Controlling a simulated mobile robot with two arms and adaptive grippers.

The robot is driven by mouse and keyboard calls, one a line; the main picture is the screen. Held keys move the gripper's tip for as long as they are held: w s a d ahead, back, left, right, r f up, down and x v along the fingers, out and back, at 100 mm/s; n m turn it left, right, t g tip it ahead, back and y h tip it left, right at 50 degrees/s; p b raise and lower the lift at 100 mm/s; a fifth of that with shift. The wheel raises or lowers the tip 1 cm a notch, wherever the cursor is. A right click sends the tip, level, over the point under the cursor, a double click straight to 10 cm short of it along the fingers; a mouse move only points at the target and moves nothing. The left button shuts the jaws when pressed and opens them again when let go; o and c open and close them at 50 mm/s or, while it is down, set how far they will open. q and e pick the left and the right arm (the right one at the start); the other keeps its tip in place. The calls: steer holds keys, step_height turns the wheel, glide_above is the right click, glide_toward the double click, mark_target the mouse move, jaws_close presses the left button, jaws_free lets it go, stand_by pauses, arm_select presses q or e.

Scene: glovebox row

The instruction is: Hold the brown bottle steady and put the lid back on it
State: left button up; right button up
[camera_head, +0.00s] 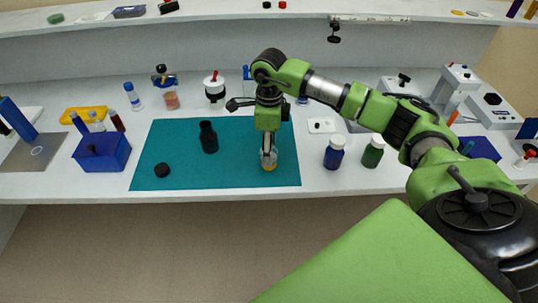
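A dark, nearly black bottle (208,138), likely the brown bottle of the task, stands upright on the teal mat (180,135). A small black lid (162,170) lies on the mat, left of the bottle and nearer the front edge, apart from it. My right gripper (268,153) points down at a small clear glass vessel with yellow in it (269,164), near the mat's right side. The fingers overlap the vessel in the picture. I cannot tell whether they grip it or are inside or behind it. My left gripper is not in view.
A blue bin (118,152) stands left of the mat. The mat around the lid is clear. The bench's front edge is close.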

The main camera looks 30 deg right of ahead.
steer(key=f, duration=0.2)
steer(key=f+p, duration=0.1)
steer(key=f, duration=0.1)
steer(key=shift+s+a+f, duration=0.1)
steer(key=shift+a, duration=0.1)
steer(key=c, duration=1)
